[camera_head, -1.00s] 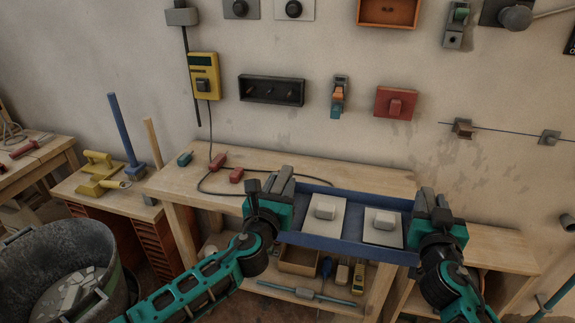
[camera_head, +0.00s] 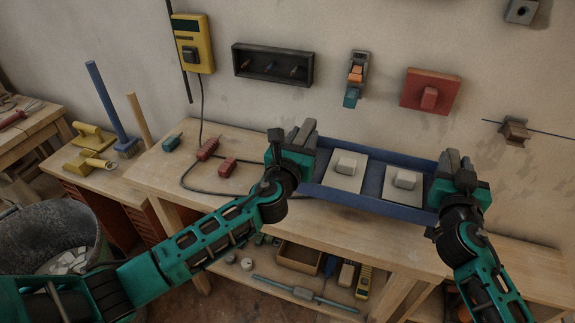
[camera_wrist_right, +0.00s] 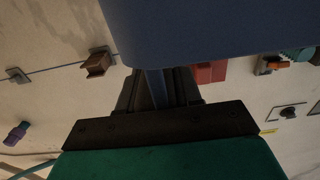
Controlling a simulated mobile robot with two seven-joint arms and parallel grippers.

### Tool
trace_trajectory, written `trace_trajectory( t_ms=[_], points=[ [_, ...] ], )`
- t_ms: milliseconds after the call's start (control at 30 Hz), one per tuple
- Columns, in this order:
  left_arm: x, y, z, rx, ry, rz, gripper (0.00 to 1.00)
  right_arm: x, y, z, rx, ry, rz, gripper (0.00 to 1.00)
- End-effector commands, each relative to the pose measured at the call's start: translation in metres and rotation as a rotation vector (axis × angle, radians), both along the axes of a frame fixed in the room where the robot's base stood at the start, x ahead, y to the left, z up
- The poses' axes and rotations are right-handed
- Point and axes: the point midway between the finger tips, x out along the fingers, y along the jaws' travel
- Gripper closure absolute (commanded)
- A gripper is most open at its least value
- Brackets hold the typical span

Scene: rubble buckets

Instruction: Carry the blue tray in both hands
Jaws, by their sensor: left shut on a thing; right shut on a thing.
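The blue tray (camera_head: 374,207) is over the workbench top in the head view, with two pale square plates (camera_head: 345,170) (camera_head: 403,186) in it, each with a raised block. My left gripper (camera_head: 303,137) is shut on the tray's left end. My right gripper (camera_head: 458,168) is shut on its right end. In the right wrist view the tray (camera_wrist_right: 210,30) fills the top, and my right gripper (camera_wrist_right: 156,92) meets its edge. I cannot tell whether the tray touches the bench.
The wooden workbench (camera_head: 240,195) has red and teal plugs with a black cable left of the tray. A yellow wall box (camera_head: 192,45), black rack (camera_head: 272,65) and red switch (camera_head: 430,92) are on the wall. A rubble bucket (camera_head: 60,230) stands at lower left.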

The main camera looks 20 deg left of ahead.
Motion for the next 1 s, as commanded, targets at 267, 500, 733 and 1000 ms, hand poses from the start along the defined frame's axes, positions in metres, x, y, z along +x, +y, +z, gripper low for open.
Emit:
trace_trajectory(
  t_ms=[267,500,733,1000],
  points=[
    [0.000,0.000,0.002,0.000,-0.003,0.000,1.00,0.000,0.000,0.002,0.000,-0.003,0.000,1.00],
    [0.000,0.000,0.000,0.000,-0.003,0.000,1.00,0.000,0.000,0.000,0.000,-0.003,0.000,1.00],
    [0.000,0.000,-0.008,0.000,-0.003,0.000,1.00,0.000,0.000,-0.008,0.000,-0.003,0.000,1.00],
    [0.000,0.000,-0.023,0.000,-0.003,0.000,1.00,0.000,0.000,-0.023,0.000,-0.003,0.000,1.00]
  ],
)
